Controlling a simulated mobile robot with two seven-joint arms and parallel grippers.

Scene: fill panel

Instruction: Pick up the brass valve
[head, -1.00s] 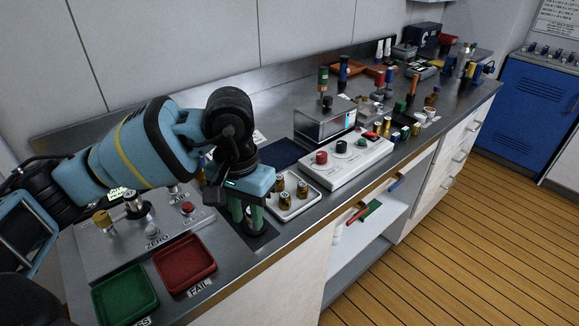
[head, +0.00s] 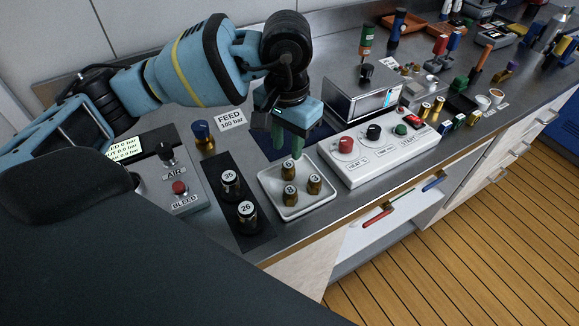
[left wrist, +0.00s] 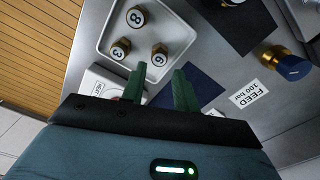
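Three brass pieces with numbered white tops stand upright in a white tray (head: 297,208): 6 (head: 289,170), 8 (head: 290,194) and 3 (head: 314,184). Another brass piece with a blue cap (head: 204,136) stands beside the FEED card. The frames do not show which one is called the valve. My left gripper (head: 287,152) is open and empty, with green fingers pointing down just behind piece 6. In the left wrist view, its fingertips (left wrist: 159,68) are apart, close to piece 6 (left wrist: 159,54). My right gripper is out of view.
Two numbered pieces, 35 (head: 229,183) and 26 (head: 246,214), stand on a black strip. A white control box (head: 366,165) with knobs borders the tray on the right. A dark blue mat (head: 262,143) lies behind it. The AIR panel (head: 185,205) is at left.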

